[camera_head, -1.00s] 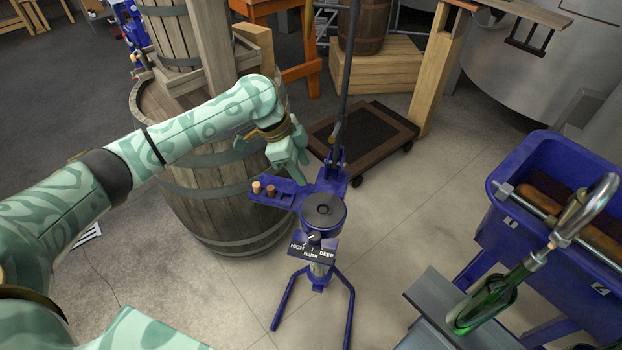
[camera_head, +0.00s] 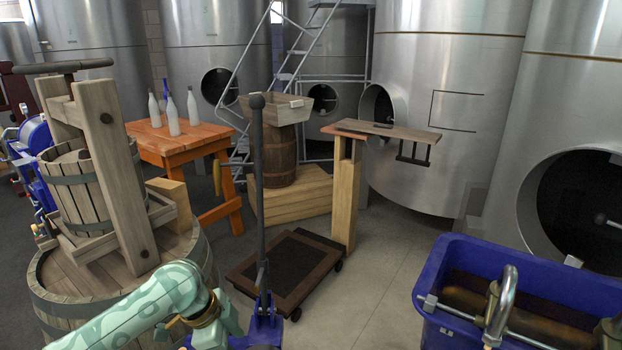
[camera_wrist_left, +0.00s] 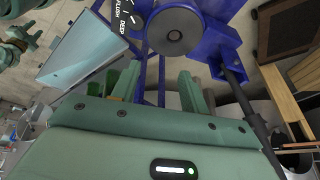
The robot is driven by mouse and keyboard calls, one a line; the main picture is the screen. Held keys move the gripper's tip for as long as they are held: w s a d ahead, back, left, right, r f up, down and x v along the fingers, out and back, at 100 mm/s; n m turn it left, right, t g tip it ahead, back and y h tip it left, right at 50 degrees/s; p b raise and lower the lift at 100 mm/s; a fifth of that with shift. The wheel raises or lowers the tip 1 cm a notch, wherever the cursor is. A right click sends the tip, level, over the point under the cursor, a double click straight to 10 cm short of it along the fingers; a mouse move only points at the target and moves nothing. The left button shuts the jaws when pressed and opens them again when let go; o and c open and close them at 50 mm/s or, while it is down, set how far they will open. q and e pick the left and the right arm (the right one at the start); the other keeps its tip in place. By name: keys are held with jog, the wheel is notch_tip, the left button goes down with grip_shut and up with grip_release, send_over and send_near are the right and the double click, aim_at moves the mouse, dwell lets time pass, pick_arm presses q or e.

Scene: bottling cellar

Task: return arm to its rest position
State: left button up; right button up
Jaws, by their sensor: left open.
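My left arm comes in at the bottom left of the head view, and its mint-green left gripper (camera_head: 214,328) is cut off by the bottom edge. In the left wrist view the left gripper's fingers (camera_wrist_left: 157,88) stand apart with nothing held between them. The blue floor corker (camera_wrist_left: 203,22), with its dark round disc, is beyond the fingers; its blue top (camera_head: 262,332) and dark lever show beside the gripper in the head view. A mint-green hand (camera_wrist_left: 20,42), which looks like my right gripper, is small at the wrist view's upper left.
A barrel (camera_head: 58,290) carrying a wooden press stands left of my arm. A dark wheeled platform (camera_head: 288,268) lies behind the lever. A blue tub (camera_head: 450,255) stands at right. Farther back are an orange table (camera_head: 178,145) with bottles, a wooden post (camera_head: 345,200) and steel tanks.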

pick_arm(q)
jog(key=s+d+f+n+t, duration=0.25)
jog(key=s+d+f, duration=0.25)
jog(key=s, duration=0.5)
jog(key=s+a+r+n+t+y, duration=0.25)
jog(key=s+a+n+y, duration=0.5)
jog(key=s+a, duration=0.8)
jog(key=s+d+f+m+g+h, duration=0.1)
jog(key=d+f, duration=0.1)
jog(key=f, duration=1)
jog(key=s+d+f+g+h, duration=0.1)
jog(key=d+f+g, duration=0.1)
jog(key=f, duration=1.1)
jog(key=s+f+n+g, duration=0.1)
jog(key=s+f, duration=0.6)
jog(key=s, duration=0.3)
jog(key=s+f+n+g+h, duration=0.1)
jog(key=s+f+n, duration=0.1)
jog(key=s+f, duration=0.6)
jog(key=shift+s+f+g, duration=0.2)
jog(key=shift+s+g, duration=0.2)
jog(key=shift+s, duration=0.85)
